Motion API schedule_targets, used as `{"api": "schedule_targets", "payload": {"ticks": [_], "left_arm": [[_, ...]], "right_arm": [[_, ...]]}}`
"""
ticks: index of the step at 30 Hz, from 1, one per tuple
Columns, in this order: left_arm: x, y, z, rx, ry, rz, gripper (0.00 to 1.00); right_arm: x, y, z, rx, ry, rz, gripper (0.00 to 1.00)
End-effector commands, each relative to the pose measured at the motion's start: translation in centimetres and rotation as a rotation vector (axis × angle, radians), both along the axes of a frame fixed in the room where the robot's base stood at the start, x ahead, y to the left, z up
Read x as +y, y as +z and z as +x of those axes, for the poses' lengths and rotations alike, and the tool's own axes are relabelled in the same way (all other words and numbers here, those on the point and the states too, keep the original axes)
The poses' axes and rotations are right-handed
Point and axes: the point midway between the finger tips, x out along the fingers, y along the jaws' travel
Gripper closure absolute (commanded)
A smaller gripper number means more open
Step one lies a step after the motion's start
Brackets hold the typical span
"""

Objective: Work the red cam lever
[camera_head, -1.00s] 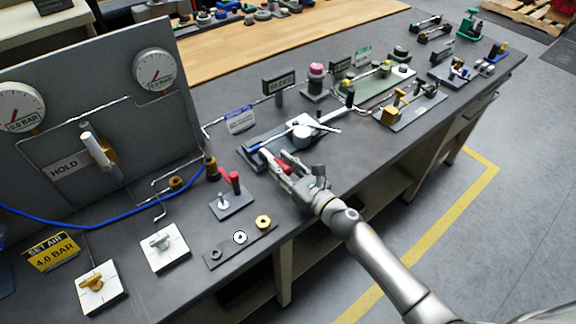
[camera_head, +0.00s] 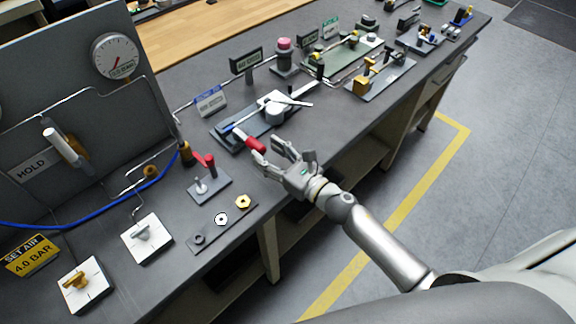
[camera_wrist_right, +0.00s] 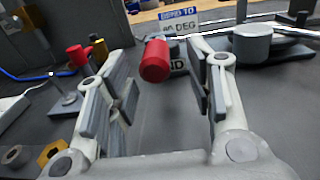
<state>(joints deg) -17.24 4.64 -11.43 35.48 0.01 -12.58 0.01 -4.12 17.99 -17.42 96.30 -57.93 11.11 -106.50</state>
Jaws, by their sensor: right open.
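A red cylindrical grip (camera_head: 250,143) sticks out from the bender-like fixture (camera_head: 222,138) toward the bench's front edge. In the right wrist view the red grip (camera_wrist_right: 155,61) lies beyond and between the fingertips. My right gripper (camera_head: 284,153) is open and empty, just to the right of the grip and apart from it; it also shows in the wrist view (camera_wrist_right: 160,88). A second red-topped lever (camera_head: 205,161) stands on a small grey plate (camera_head: 214,188) to the left; its red knob shows in the wrist view (camera_wrist_right: 79,56). My left gripper is not in view.
A plate with several nuts or washers (camera_head: 222,219) lies near the front edge. Two white valve plates (camera_head: 147,239) sit further left. A gauge panel (camera_head: 50,90) stands behind them. More fixtures (camera_head: 381,79) line the bench to the right. Floor space in front is free.

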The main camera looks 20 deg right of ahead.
Motion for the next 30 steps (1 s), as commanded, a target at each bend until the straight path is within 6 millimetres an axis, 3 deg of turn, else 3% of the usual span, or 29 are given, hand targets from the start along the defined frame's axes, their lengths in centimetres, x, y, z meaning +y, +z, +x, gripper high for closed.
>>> {"api": "schedule_targets", "payload": {"ticks": [6, 12, 26, 30], "left_arm": [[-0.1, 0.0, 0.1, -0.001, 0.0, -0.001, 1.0], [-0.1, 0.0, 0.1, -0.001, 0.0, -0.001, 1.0], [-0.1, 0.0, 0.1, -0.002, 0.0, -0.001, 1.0], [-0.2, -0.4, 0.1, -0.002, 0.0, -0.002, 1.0]], "right_arm": [[-1.8, -0.1, -3.5, 0.002, 0.001, 0.0, 0.52], [-3.0, 0.0, -5.6, 0.001, 0.001, 0.0, 0.52], [-3.5, 0.0, -6.5, -0.001, 0.002, 0.0, 0.52], [-3.4, -0.2, -6.5, 0.009, -0.01, 0.021, 0.69]]}}
